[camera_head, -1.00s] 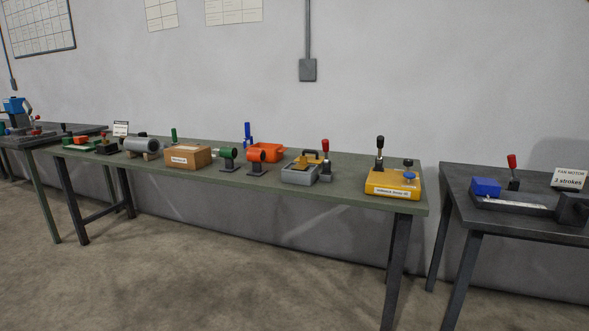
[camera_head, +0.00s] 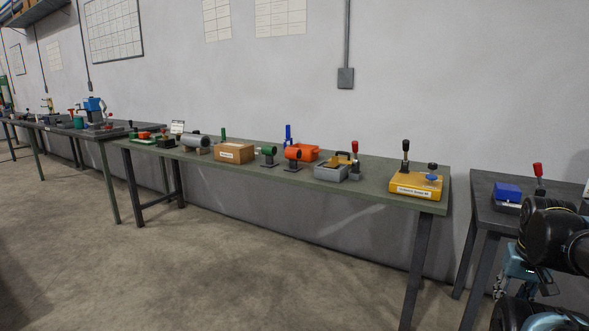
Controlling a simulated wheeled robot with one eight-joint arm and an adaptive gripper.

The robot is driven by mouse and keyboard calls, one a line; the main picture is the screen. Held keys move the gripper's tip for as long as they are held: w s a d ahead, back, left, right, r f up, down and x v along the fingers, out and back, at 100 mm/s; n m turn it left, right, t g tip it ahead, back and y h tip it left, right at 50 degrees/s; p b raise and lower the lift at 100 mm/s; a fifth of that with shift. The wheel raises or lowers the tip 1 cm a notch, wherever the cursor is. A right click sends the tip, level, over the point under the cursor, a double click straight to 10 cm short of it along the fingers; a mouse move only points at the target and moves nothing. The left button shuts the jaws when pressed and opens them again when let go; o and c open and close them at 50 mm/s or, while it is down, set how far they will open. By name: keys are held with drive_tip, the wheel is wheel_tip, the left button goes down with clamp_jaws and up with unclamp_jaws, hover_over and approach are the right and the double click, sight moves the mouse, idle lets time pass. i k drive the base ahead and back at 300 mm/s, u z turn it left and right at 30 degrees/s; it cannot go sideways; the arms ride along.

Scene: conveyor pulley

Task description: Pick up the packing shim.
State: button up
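I cannot single out the packing shim; nothing in view is clearly it at this distance. The green workbench (camera_head: 385,199) along the wall carries several parts. Dark and teal links of my own arm show at the lower right edge. My gripper's fingertips cannot be made out there, and no part of the arm touches anything on the bench.
A yellow fixture (camera_head: 415,184) with a black lever stands at the green bench's right end. A dark table (camera_head: 484,213) with a blue block (camera_head: 508,192) stands right of it. More benches line the wall at left. The concrete floor (camera_head: 230,265) in front is clear.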

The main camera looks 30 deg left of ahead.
sight(334, 160)
drive_tip(key=u, duration=1.15)
drive_tip(key=i, duration=1)
